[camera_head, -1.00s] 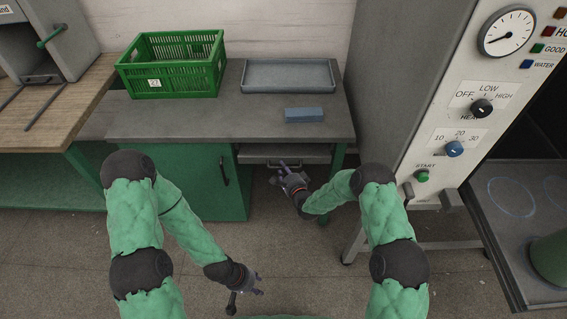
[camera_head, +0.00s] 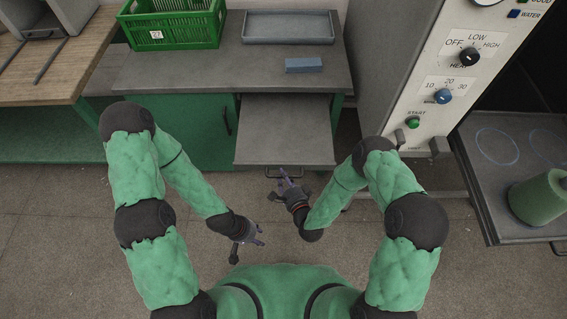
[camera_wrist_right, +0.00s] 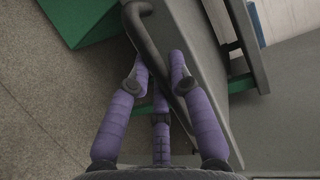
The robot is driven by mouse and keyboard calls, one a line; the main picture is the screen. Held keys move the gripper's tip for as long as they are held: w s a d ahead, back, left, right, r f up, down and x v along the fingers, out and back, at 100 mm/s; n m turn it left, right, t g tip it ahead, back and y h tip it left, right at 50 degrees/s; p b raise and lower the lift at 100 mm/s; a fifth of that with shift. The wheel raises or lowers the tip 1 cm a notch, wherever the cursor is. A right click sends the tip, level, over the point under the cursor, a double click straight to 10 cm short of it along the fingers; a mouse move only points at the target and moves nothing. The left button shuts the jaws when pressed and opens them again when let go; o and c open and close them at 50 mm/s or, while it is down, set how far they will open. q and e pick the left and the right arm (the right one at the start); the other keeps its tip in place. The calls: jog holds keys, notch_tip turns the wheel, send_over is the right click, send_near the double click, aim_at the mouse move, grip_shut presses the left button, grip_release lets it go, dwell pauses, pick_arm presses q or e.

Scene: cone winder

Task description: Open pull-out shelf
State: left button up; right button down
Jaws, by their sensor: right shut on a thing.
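The pull-out shelf (camera_head: 285,128) is a flat grey board that stands far out from under the worktop of the green bench. Its dark bar handle (camera_head: 268,172) is on the front edge, and the handle also shows in the right wrist view (camera_wrist_right: 150,45). My right gripper (camera_head: 284,178) is at the shelf's front edge, its purple fingers (camera_wrist_right: 163,75) shut around the handle. My left gripper (camera_head: 258,236) hangs empty over the floor, lower and to the left, apart from the shelf; its fingers look spread.
On the worktop (camera_head: 180,72) are a green crate (camera_head: 172,32), a grey tray (camera_head: 288,27) and a blue block (camera_head: 303,65). A green cabinet door (camera_head: 185,130) is left of the shelf. A control panel machine (camera_head: 425,90) stands right. The floor in front is clear.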

jog(key=shift+s+f, duration=0.1)
jog(key=shift+s, duration=0.55)
jog(key=c, duration=1.1)
grip_release()
jog(key=v, duration=1.2)
